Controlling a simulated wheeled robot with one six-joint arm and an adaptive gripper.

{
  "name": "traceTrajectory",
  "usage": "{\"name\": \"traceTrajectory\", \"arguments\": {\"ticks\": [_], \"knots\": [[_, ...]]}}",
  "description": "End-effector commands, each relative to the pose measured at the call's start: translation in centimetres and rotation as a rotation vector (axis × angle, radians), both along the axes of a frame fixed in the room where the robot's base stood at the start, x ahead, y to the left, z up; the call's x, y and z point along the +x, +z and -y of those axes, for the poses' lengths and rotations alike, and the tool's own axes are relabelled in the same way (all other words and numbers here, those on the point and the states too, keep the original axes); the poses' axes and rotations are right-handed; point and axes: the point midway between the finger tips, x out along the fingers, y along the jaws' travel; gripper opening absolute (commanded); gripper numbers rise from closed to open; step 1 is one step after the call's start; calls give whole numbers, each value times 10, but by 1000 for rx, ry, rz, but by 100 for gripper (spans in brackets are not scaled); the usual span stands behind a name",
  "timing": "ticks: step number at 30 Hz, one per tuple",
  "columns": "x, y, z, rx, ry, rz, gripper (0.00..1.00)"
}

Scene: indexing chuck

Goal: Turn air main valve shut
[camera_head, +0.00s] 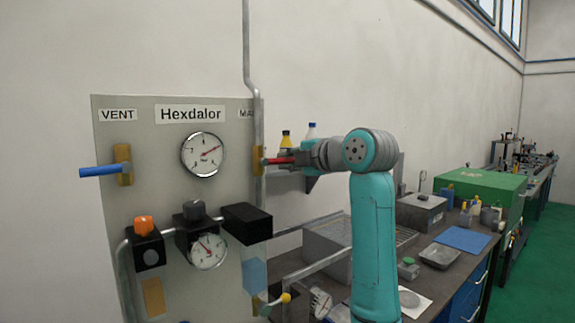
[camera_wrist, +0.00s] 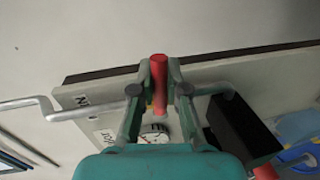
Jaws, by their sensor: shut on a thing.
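The main valve's red lever (camera_head: 279,160) sticks out to the right from its brass body (camera_head: 258,162), at the right edge of the grey panel (camera_head: 160,200). A partly hidden label starting "MA" (camera_head: 246,113) is above it. My gripper (camera_head: 298,158) is at the lever's outer end, coming from the right. In the wrist view, the red lever (camera_wrist: 159,85) stands between my gripper's two fingers (camera_wrist: 158,78), which are shut on it. The lever's outer end is hidden by the gripper in the head view.
A blue VENT lever (camera_head: 100,171) points left on the panel. Gauges (camera_head: 203,154), an orange knob (camera_head: 143,223) and a black box (camera_head: 247,223) are nearby. A vertical pipe (camera_head: 247,50) runs beside the main valve. A cluttered bench (camera_head: 440,262) stands at right.

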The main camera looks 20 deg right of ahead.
Motion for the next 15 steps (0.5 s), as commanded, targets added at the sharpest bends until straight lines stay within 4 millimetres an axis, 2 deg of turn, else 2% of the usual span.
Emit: {"name": "traceTrajectory", "arguments": {"ticks": [15], "knots": [[0, 2, 0, -35, 0, 11, 0]]}}
